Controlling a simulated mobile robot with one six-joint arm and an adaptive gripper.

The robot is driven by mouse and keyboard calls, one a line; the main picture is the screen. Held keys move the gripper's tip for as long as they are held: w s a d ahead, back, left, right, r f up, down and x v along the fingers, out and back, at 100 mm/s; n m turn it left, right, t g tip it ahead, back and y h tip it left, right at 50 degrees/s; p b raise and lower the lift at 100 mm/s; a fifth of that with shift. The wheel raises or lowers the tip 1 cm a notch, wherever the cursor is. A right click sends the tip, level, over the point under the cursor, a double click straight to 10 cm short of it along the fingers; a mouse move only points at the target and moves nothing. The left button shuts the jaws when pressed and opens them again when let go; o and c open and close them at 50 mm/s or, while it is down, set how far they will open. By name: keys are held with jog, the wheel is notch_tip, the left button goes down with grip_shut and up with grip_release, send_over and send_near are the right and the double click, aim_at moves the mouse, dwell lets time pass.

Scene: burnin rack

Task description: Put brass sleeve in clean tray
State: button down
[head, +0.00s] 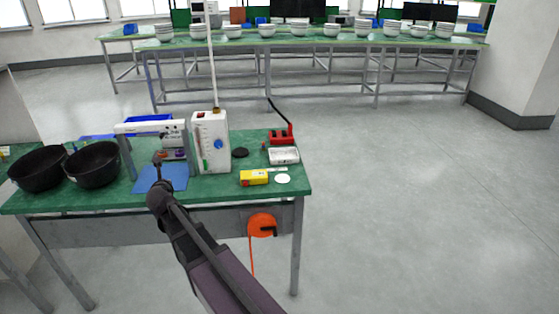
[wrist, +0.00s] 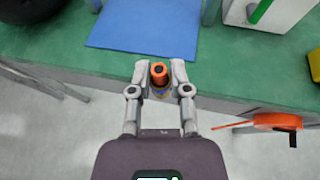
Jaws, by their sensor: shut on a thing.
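My gripper (wrist: 160,70) is shut on a small round piece (wrist: 159,78) with an orange top, a dark centre and a brass-coloured lower part. It looks like the brass sleeve. In the wrist view the piece is between the fingertips, over the bench's front edge and just short of the blue mat (wrist: 145,25). In the head view my arm reaches to the front of the mat; the held piece cannot be made out there. A pale shallow tray (head: 284,155) stands at the right of the green bench, apart from my gripper. I cannot tell whether it is the clean tray.
Two black bowls (head: 93,164) stand at the bench's left. A white box (head: 210,142) stands behind right of the mat, beside a grey frame (head: 127,157). A yellow block (head: 254,177) and a red holder (head: 281,137) are near the tray. An orange reel (head: 262,225) hangs on the front.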

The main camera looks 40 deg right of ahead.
jog(key=d+m+g+h, duration=0.1)
jog(key=d, duration=0.5)
jog(key=s+d+f+m+g+h+b, duration=0.1)
jog(key=d+m+h, duration=0.1)
jog(key=d, duration=0.5)
jog(key=d+f+m+g+h, duration=0.1)
jog(key=d+m+h, duration=0.1)
jog(key=d, duration=0.5)
jog(key=shift+s+d, duration=0.25)
jog(key=shift+s, duration=0.15)
jog(key=s+d+m+g+h, duration=0.1)
jog(key=s+d, duration=0.1)
jog(key=d, duration=0.3)
jog(key=s+d+m+g+h+b, duration=0.1)
jog(key=s+d+m+g, duration=0.1)
jog(key=d, duration=0.3)
jog(key=s+d+m+g, duration=0.1)
jog(key=s+d, duration=0.1)
jog(key=d, duration=0.3)
jog(key=shift+d+f+h, duration=0.2)
jog(key=shift+d+h, duration=0.2)
jog(key=shift+s+d+m+g, duration=0.3)
jog(key=shift+d+m+g, duration=0.1)
jog(key=shift+d, duration=0.15)
jog(key=b, duration=0.2)
send_over(277, 158)
jog(key=shift+a+f, duration=0.1)
jog(key=shift+f, duration=0.6)
jog(key=shift+f, duration=0.1)
